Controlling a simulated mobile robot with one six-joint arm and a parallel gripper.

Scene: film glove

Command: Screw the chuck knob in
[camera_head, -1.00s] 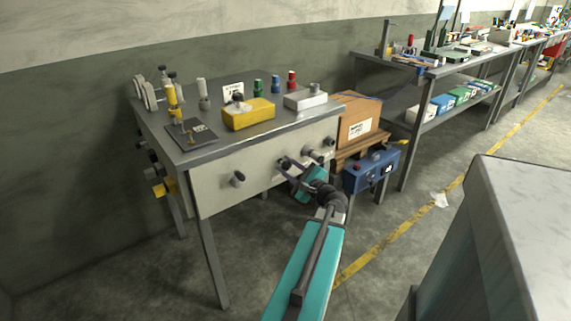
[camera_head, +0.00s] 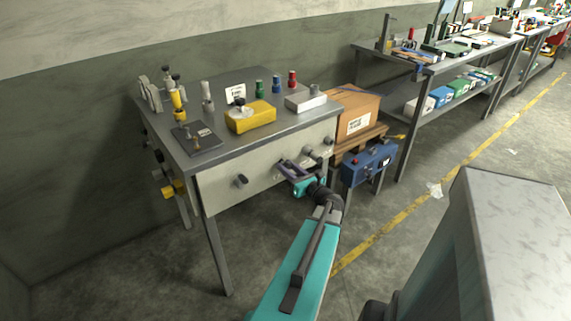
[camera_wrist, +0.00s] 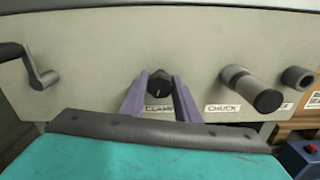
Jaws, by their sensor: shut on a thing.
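The chuck knob (camera_wrist: 268,99) is a dark-ended cylinder that stands well out from the pale panel on a stem. It is above the CHUCK label, right of my gripper; in the head view it is at the panel's right part (camera_head: 312,155). My gripper (camera_wrist: 160,82) has its two purple fingers on either side of a black knob (camera_wrist: 159,86) above the CLAMP label and is shut on it. The chuck knob is clear of the fingers. In the head view my gripper (camera_head: 288,168) is at the panel front.
A crank handle (camera_wrist: 37,68) sticks out at the panel's left. A short round fitting (camera_wrist: 298,77) is at the right. A blue box (camera_head: 369,165) stands beside the bench, right of my arm. The floor before the bench is clear.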

